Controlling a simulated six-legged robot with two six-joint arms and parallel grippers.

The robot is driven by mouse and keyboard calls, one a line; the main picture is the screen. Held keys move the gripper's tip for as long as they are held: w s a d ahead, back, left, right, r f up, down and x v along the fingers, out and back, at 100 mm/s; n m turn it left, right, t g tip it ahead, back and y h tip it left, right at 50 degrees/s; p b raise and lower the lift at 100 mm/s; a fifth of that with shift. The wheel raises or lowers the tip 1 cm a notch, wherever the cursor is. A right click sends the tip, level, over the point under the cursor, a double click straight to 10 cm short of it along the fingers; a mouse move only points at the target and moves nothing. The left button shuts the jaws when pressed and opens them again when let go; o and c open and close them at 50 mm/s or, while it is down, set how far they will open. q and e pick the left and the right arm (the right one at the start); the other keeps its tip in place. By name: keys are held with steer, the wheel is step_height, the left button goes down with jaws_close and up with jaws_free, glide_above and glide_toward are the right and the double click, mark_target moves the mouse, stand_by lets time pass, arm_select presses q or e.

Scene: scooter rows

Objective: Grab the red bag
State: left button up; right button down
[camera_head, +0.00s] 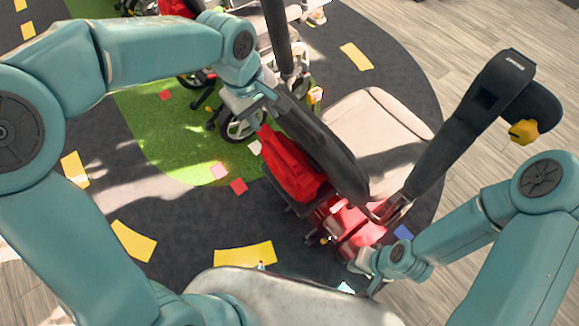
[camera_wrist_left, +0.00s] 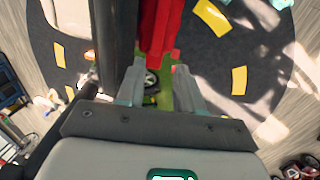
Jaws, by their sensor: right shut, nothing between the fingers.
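The red bag (camera_head: 290,165) hangs beside the dark seat back of a red scooter, near the middle of the head view. In the left wrist view the bag (camera_wrist_left: 160,25) shows at the top centre. My left gripper (camera_head: 258,118) is at the upper end of the bag. In the left wrist view its two fingers (camera_wrist_left: 158,72) stand apart, with the bag's near end at the fingertips. I cannot tell whether they touch it. My right gripper (camera_head: 360,265) is low beside the scooter's red body, small and partly hidden by its wrist; it is shut and empty.
The scooter's dark seat back (camera_head: 318,140) runs close along the bag. More scooters (camera_head: 240,125) stand behind. Open dark floor (camera_head: 100,135) is to the left.

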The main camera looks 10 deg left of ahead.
mark_target(280, 148)
arm_select(q)
steer(key=x, duration=0.9)
steer(key=d+x, duration=0.1)
steer(key=x, duration=0.3)
steer(key=shift+f+p, duration=0.3)
steer(key=shift+s+f, duration=0.1)
steer(key=shift+f+b, duration=0.3)
steer(key=shift+b, duration=0.25)
jaws_close()
stand_by(1.3)
